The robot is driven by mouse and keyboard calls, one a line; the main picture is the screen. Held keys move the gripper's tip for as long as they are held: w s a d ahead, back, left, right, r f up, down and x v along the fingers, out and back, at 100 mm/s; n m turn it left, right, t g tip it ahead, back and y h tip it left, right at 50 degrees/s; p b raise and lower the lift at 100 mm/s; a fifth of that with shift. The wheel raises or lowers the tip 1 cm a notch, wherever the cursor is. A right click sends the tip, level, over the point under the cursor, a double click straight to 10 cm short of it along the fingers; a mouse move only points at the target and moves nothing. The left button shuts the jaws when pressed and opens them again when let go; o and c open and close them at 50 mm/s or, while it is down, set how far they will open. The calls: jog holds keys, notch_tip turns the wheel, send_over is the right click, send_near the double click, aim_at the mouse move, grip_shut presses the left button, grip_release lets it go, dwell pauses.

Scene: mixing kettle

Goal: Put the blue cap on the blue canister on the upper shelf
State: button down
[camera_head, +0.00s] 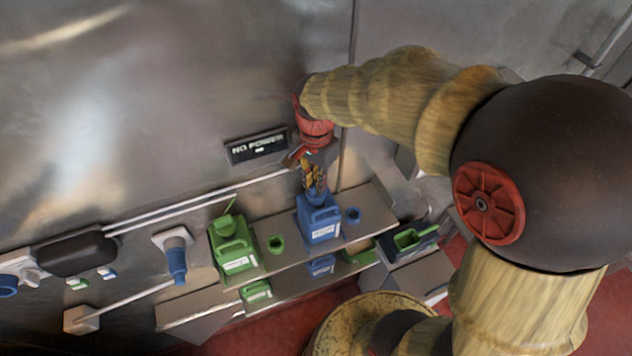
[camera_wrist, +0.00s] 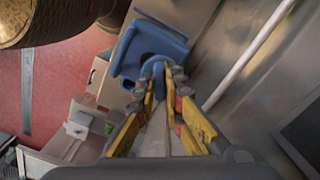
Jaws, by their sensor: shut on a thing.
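The blue canister (camera_head: 320,228) stands upright on the upper shelf (camera_head: 372,218), with a white label on its front. My gripper (camera_head: 314,184) points down directly over its top. In the wrist view, my gripper (camera_wrist: 162,82) is shut on a small blue piece that looks like the blue cap (camera_wrist: 158,68). The cap is at or just above the top of the blue canister (camera_wrist: 128,58); the fingers partly hide it, and I cannot tell if it is seated. A small blue cup-shaped piece (camera_head: 352,215) stands on the shelf right of the canister.
A green canister (camera_head: 234,248) and a small green cup-shaped piece (camera_head: 276,244) stand to the left on the upper shelf. Several canisters sit below. A dark bin (camera_head: 408,243) is at the right. The wall has a NO POWER sign (camera_head: 258,147) and a blue connector (camera_head: 177,264).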

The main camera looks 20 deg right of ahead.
jog(key=shift+f, duration=0.45)
dwell(0.4)
jog(key=c, duration=1.8)
grip_release()
jog(key=shift+o, duration=0.7)
jog(key=o, duration=0.3)
jog(key=shift+r, duration=0.15)
jog(key=shift+r+p, duration=2.1)
jog(key=shift+r, duration=1.3)
